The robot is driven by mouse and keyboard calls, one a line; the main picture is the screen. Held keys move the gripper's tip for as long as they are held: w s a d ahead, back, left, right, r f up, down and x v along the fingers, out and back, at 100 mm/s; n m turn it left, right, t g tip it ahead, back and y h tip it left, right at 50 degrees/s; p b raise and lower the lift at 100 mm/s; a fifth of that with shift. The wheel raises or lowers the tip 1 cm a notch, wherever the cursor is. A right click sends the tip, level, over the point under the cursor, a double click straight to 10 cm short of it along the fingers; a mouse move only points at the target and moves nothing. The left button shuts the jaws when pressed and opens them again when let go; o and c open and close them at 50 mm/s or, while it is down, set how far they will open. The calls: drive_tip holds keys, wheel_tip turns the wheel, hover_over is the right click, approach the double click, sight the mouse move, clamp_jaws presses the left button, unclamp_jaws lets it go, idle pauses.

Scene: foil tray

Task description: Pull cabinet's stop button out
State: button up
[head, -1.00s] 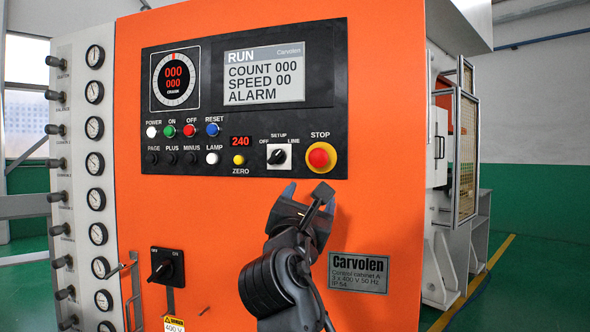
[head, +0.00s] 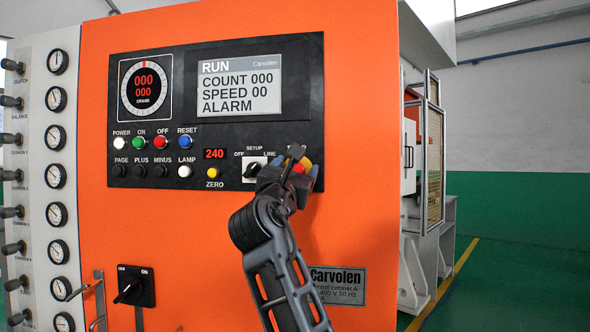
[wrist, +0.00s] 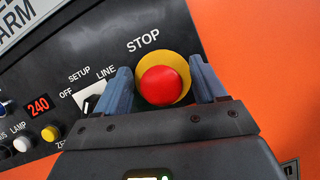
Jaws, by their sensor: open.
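The cabinet's stop button (wrist: 163,85) is a round red knob on a yellow ring, below the STOP label in the wrist view. In the head view my gripper mostly hides the button (head: 299,168); only bits of red and yellow show. My gripper (wrist: 166,88) is open, with one blue finger on each side of the red knob and a visible gap on either side. In the head view my gripper (head: 291,166) is at the lower right of the black panel. I cannot tell how deep the fingers reach along the knob.
The OFF/LINE setup switch (head: 254,169) sits close to the left of my gripper, near the left finger. The zero button (head: 213,173) and lamp button (head: 185,171) are farther left. The orange cabinet face (head: 360,120) right of the panel is bare.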

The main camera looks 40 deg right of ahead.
drive_tip(key=shift+c, duration=0.4)
clamp_jaws()
